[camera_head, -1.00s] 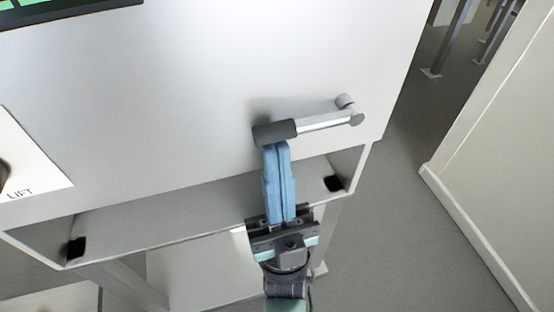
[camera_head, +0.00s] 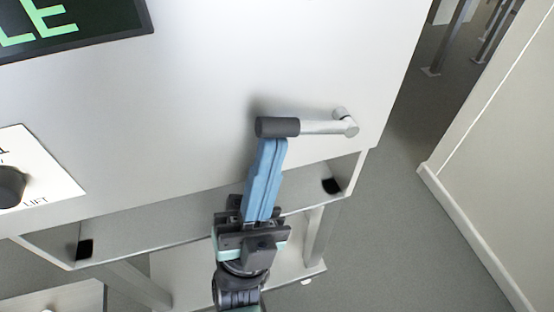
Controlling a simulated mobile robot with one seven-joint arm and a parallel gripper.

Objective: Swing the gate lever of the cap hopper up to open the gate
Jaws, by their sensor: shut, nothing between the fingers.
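The gate lever (camera_head: 322,127) is a silver bar on the white machine front (camera_head: 220,90). Its pivot (camera_head: 347,122) is at the right, and its dark grip (camera_head: 277,127) is at the left end. The lever lies about level in the picture. My gripper (camera_head: 272,142), with long blue fingers, is shut and empty. Its fingertips are right under the dark grip and seem to touch it from below. The hopper's gate itself does not show.
A dark display with green letters (camera_head: 70,22) is at the upper left. A white plate with a black knob (camera_head: 10,187) is at the left edge. An open shelf (camera_head: 190,228) runs below the panel. A pale wall (camera_head: 500,150) stands at the right, with grey floor between.

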